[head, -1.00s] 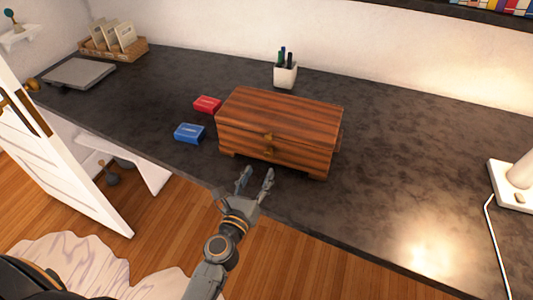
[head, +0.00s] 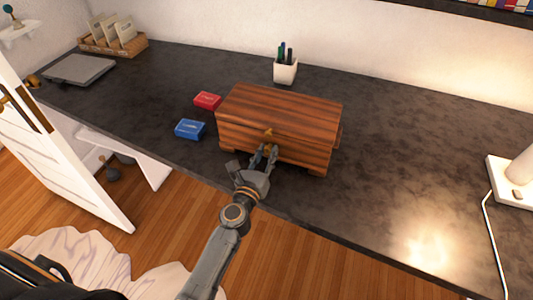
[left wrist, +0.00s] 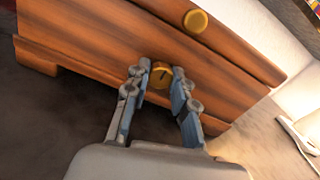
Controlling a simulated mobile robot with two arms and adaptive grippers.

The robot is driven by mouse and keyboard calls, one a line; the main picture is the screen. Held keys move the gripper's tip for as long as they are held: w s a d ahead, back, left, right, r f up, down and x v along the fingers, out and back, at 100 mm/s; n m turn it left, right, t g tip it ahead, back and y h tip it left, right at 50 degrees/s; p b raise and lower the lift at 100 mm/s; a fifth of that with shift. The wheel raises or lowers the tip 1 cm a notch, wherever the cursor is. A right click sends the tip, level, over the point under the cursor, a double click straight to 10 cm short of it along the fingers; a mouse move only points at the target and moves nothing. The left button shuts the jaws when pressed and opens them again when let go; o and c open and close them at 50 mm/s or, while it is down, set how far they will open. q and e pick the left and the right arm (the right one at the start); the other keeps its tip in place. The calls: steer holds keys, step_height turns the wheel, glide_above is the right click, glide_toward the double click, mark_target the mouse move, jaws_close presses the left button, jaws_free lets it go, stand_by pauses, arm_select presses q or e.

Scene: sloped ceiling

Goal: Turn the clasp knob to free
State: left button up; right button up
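A striped wooden chest (head: 280,110) with its lid down sits on the dark desk, and it also fills the top of the left wrist view (left wrist: 90,35). The round brass clasp knob (left wrist: 160,75) is on its front, with a dark mark on its face. In the head view the left gripper (head: 265,150) is at the chest's front and partly hides the knob. My right gripper is not in view.
A second brass knob (left wrist: 196,20) is on the lid's front edge. A red box (head: 207,100) and a blue box (head: 189,129) lie left of the chest. A pen cup (head: 285,70) stands behind. The desk right of the chest is clear up to a white lamp base (head: 512,183).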

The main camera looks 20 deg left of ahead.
arm_select(q)
jaws_close()
steer(key=m, duration=0.5)
steer(key=m+p, duration=0.1)
steer(key=m, duration=0.3)
steer(key=m+p, duration=0.1)
steer(key=m, duration=0.4)
steer(key=shift+r, duration=0.1)
steer(key=shift+m+p, duration=0.5)
steer(key=shift+m, duration=1.4)
steer(key=o, duration=0.9)
jaws_free()
steer(key=shift+o, duration=0.2)
